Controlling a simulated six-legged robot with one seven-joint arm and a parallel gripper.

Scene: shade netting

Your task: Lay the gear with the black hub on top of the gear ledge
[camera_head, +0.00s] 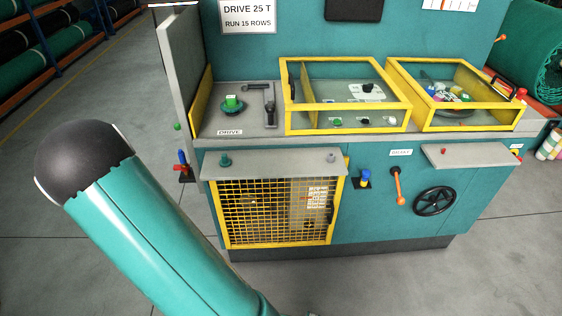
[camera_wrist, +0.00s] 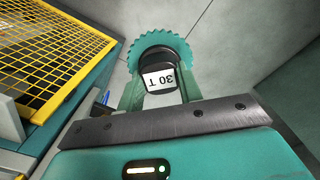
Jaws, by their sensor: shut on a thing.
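In the wrist view, my gripper (camera_wrist: 159,84) is shut on the black hub of a teal toothed gear (camera_wrist: 158,41). The hub carries a white label reading "30 T", which appears upside down. The gear is held over the grey floor, to the right of the yellow mesh guard, touching nothing else that I can see. In the head view a grey ledge (camera_head: 272,165) juts out above the mesh guard, with a small teal knob and a grey knob on it. A second grey ledge (camera_head: 470,156) is at the right. No label naming the gear ledge is readable. My gripper is outside the head view.
The yellow mesh guard (camera_head: 275,212) fronts the teal machine. An orange lever (camera_head: 398,186) and black handwheel (camera_head: 434,201) stick out at its right. Yellow-framed glass covers (camera_head: 345,94) top the bench, beside the "DRIVE" bay (camera_head: 235,112). The floor in front is clear.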

